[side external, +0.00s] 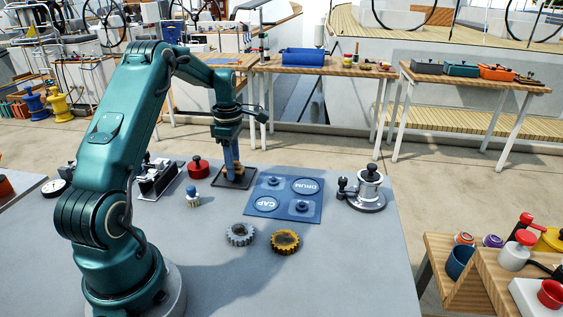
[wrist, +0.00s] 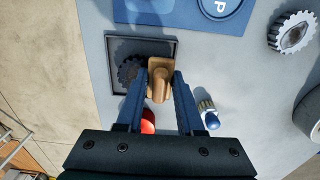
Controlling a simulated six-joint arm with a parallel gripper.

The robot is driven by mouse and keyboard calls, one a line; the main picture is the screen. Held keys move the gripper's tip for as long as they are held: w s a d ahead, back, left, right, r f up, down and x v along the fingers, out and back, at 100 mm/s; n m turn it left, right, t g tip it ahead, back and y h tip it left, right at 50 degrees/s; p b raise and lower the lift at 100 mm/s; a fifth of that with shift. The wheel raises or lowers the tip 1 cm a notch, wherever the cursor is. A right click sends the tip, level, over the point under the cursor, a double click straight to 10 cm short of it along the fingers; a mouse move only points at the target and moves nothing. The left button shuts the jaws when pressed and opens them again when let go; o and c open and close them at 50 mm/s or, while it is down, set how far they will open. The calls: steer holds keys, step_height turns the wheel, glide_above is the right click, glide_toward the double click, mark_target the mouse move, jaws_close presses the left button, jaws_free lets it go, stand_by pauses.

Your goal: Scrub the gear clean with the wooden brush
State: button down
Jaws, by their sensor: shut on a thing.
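My gripper (side external: 232,163) is over the dark square tray (side external: 221,181) near the far edge of the grey table. It is shut on the wooden brush (wrist: 159,82), held upright between both fingers. In the wrist view, a dark toothed gear (wrist: 129,70) lies in the tray, just left of the brush and partly hidden by a finger. The brush's lower end overlaps the tray's right part; contact with the gear cannot be told. A grey gear (side external: 240,234) and a rusty-yellow gear (side external: 285,241) lie on the open table towards the front.
A blue mat (side external: 284,212) marked CAP and DRUM lies right of the tray. A silver winch (side external: 369,190) stands beyond it. A red-knobbed item (side external: 198,167) and a small blue-topped item (side external: 193,197) stand close by on the left. The table's front right is clear.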

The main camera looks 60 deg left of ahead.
steer(key=shift+w+a, duration=0.35)
steer(key=shift+a, duration=0.35)
steer(key=shift+w+a, duration=0.3)
steer(key=shift+a, duration=0.4)
steer(key=shift+w+a+f, duration=0.1)
steer(key=shift+w+a, duration=0.25)
steer(key=shift+a, duration=0.3)
steer(key=shift+w+a, duration=0.3)
steer(key=shift+a, duration=0.3)
steer(key=shift+s+d+r, duration=0.1)
steer(key=shift+s+d, duration=0.25)
steer(key=shift+d, duration=0.35)
steer(key=shift+s+d+r, duration=0.1)
steer(key=shift+s+d, duration=0.25)
steer(key=shift+d, duration=0.3)
steer(key=shift+s+d+f, duration=0.1)
steer(key=shift+s+d, duration=0.3)
steer(key=shift+d, duration=0.3)
steer(key=shift+s+d+f, duration=0.1)
steer(key=shift+s+d, duration=0.25)
steer(key=shift+d, duration=0.3)
steer(key=shift+r, duration=3.05)
